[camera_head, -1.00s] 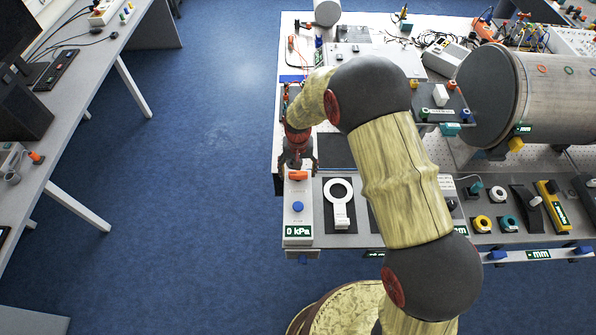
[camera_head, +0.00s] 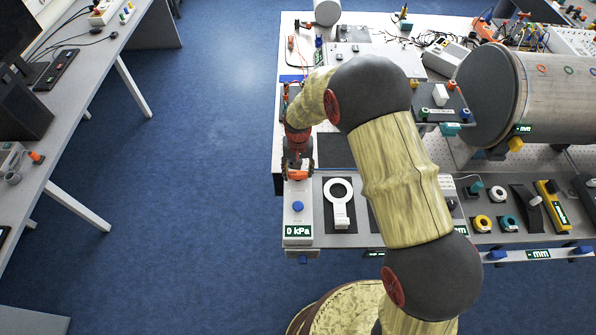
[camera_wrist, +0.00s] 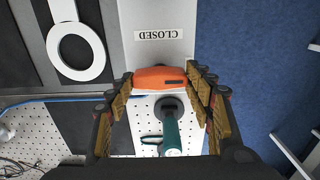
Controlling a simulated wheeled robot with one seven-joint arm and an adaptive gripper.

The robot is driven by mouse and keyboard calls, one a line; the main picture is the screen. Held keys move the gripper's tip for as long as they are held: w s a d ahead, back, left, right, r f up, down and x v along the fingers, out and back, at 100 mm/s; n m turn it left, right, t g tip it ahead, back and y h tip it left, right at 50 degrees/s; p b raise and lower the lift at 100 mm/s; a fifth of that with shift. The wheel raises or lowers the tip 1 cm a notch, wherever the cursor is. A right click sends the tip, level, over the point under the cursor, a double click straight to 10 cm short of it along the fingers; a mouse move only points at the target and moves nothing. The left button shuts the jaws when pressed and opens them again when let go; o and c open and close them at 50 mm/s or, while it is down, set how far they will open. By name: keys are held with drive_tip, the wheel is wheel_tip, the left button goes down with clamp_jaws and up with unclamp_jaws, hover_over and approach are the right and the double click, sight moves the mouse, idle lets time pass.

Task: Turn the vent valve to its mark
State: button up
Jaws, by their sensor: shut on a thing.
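The vent valve's orange handle (camera_wrist: 160,77) lies crosswise between my fingertips in the wrist view, on a light grey panel. My gripper (camera_wrist: 161,82) is shut on this handle, one finger at each end. A label reading CLOSED (camera_wrist: 165,34) sits on the panel beside the handle, upside down in this view. In the head view the orange handle (camera_head: 297,175) is at the far end of the panel, partly covered by my gripper (camera_head: 298,168). The panel (camera_head: 299,219) carries a blue button and a display (camera_head: 298,231) reading 0 kPa. I cannot make out a separate mark.
A white ring-ended tool (camera_head: 340,200) lies on a black pad right of the panel. A green-handled object (camera_wrist: 172,137) stands below the handle in the wrist view. Several fittings line the bench further right. Open blue floor (camera_head: 190,190) lies left of the table.

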sight(298, 173)
drive_tip(key=n+b, duration=0.2)
drive_tip(key=n, duration=0.2)
drive_tip(key=shift+n, duration=0.4)
drive_tip(key=n+b, duration=0.1)
drive_tip(key=n, duration=0.3)
drive_tip(key=shift+n, duration=0.3)
drive_tip(key=n+b, duration=0.1)
drive_tip(key=n, duration=0.3)
drive_tip(key=shift+n+b, duration=0.3)
drive_tip(key=shift+n, duration=1.9)
drive_tip(key=o, duration=1.2)
drive_tip(key=shift+c, duration=0.2)
wheel_tip(298, 173, up, 12)
